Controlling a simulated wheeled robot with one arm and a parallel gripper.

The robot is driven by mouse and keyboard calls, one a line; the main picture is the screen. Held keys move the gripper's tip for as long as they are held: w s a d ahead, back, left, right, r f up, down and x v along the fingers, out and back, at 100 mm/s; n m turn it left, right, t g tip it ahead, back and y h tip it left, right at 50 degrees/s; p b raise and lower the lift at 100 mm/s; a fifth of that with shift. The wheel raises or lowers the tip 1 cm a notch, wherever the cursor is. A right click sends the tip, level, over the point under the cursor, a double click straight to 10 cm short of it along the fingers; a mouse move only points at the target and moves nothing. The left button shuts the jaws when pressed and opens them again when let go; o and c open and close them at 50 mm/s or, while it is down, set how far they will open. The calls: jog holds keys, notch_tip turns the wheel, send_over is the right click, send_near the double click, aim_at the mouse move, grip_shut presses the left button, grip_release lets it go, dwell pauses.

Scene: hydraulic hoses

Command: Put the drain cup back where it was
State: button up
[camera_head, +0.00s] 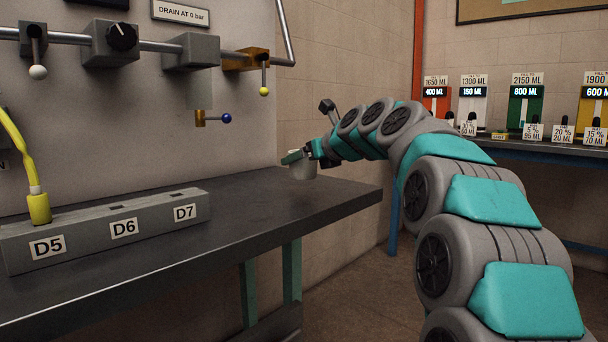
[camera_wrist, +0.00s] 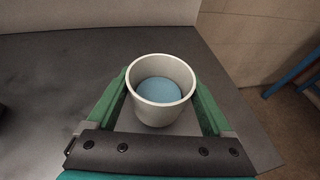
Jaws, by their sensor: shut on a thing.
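The drain cup (camera_wrist: 161,118) is pale grey and upright, with a blue round surface inside it. In the head view the cup (camera_head: 303,170) is at the right end of the dark bench, near its corner. My gripper (camera_wrist: 162,98) is shut on the cup, with one green finger on each side of it. In the head view my gripper (camera_head: 302,160) reaches the cup from the right. I cannot tell whether the cup's base touches the bench top.
The bench (camera_head: 270,205) is clear around the cup. A grey block (camera_head: 105,228) marked D5, D6 and D7 stands at left, a yellow hose in D5. A pipe with valves (camera_head: 190,52) runs along the panel above. Labelled containers (camera_head: 525,108) stand on a back-right shelf.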

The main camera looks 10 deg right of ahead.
aim_at(304, 173)
jog(key=shift+w+d, duration=0.15)
jog(key=shift+w, duration=0.25)
jog(key=shift+w+f, duration=0.1)
jog(key=shift+f, duration=0.1)
jog(key=shift+f+b, duration=0.6)
jog(key=shift+f, duration=1)
jog(key=o, duration=1.3)
jog(key=shift+f, duration=0.15)
jog(key=shift+c, duration=0.2)
